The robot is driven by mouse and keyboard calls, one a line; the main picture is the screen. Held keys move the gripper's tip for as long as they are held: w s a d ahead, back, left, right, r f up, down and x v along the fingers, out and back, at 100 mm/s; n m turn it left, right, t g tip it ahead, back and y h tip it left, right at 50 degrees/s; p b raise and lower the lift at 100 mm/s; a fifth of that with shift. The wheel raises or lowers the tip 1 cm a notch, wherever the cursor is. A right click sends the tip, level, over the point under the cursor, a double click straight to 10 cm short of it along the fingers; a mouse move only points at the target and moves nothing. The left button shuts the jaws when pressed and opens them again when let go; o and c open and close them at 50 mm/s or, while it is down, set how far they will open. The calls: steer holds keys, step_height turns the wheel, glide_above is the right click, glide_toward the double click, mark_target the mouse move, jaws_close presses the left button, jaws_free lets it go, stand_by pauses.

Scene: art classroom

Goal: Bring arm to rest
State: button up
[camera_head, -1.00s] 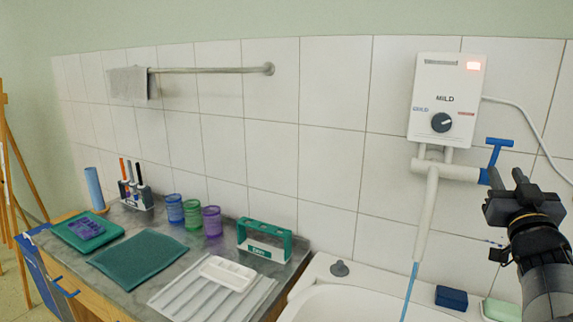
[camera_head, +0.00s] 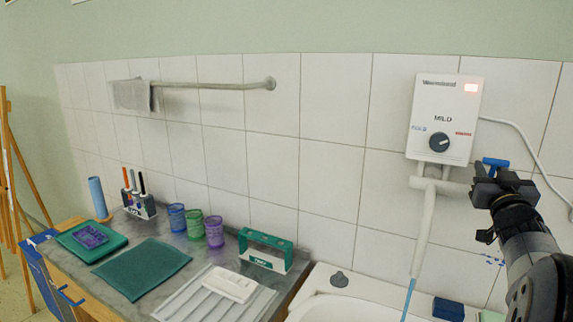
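My gripper (camera_head: 493,172) is at the right, up by the tap under the water heater. It overlaps the blue tap handle (camera_head: 495,162), whose crossbar shows just above it. I cannot tell whether they touch, or whether the fingers are open or shut. The handle's stem is hidden behind my gripper. My arm reaches up from the bottom right corner.
The white heater (camera_head: 436,110) hangs on the tiled wall. A pale spout (camera_head: 425,225) runs down, with a blue stream (camera_head: 408,298) below it, over the white basin (camera_head: 325,302). The counter (camera_head: 200,248) at left holds cups, mats and a green rack (camera_head: 265,251).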

steer(key=shift+w+d+r+m+g+y+p, duration=0.25)
steer(key=shift+g+p, duration=0.35)
steer(key=shift+p, duration=1.7)
steer(key=shift+w+d+r+m+g+y+p, duration=0.2)
steer(key=shift+w+g+p, duration=0.3)
steer(key=shift+p, duration=1.75)
steer(key=shift+s+f+p, duration=0.15)
steer(key=shift+f+p, duration=0.05)
steer(key=shift+p, duration=0.1)
